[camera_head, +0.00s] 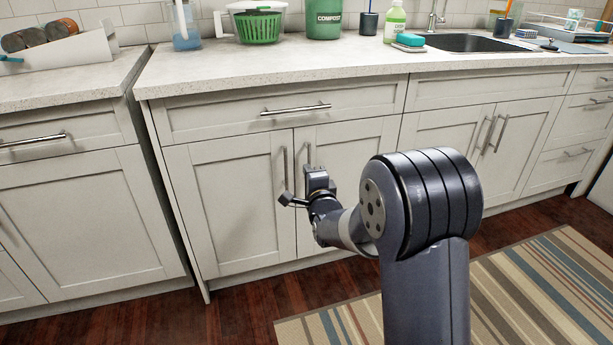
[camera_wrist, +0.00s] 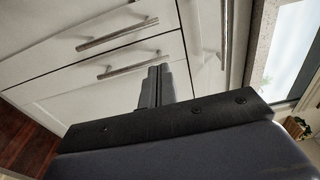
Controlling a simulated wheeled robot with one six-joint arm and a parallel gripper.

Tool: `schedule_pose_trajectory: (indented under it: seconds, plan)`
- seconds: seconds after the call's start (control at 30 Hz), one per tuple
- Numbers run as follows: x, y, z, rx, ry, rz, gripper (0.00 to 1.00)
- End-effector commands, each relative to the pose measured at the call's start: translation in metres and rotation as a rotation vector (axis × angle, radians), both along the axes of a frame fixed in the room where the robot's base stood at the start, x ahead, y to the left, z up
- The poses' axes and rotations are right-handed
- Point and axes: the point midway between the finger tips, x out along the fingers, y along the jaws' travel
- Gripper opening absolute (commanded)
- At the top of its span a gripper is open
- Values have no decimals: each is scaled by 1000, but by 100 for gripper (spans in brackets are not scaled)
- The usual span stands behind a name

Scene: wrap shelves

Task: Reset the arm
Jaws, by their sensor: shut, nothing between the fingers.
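My gripper (camera_head: 318,177) shows in the head view in front of the double cabinet doors, near their upright bar handles. I cannot tell from the head view how far it is from the doors. In the wrist view the two fingers of my gripper (camera_wrist: 156,86) lie side by side, shut, with nothing between them. My arm is bent, and its large dark joint fills the lower middle of the head view.
The cabinet doors (camera_head: 235,200) and the drawer (camera_head: 220,119) above are closed. The countertop (camera_head: 270,62) holds a green colander (camera_head: 258,27), a compost bin (camera_head: 323,20), a soap bottle (camera_head: 395,22) and a sink (camera_head: 470,42). A striped rug (camera_head: 540,285) lies on the floor.

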Motion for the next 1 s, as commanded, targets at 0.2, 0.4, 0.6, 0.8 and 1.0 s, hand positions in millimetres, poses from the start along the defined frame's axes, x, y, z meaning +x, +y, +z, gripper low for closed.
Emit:
schedule_pose_trajectory:
  seconds: [0.2,0.4,0.6,0.8,1.0]
  plan:
    - [-20,6,1,1,-1,0,0]
    - [-24,6,0,0,-1,-1,0]
    - [-23,6,0,0,-1,-1,0]
    - [-12,3,-1,1,-1,-1,0]
    - [18,-6,-2,1,-2,-2,0]
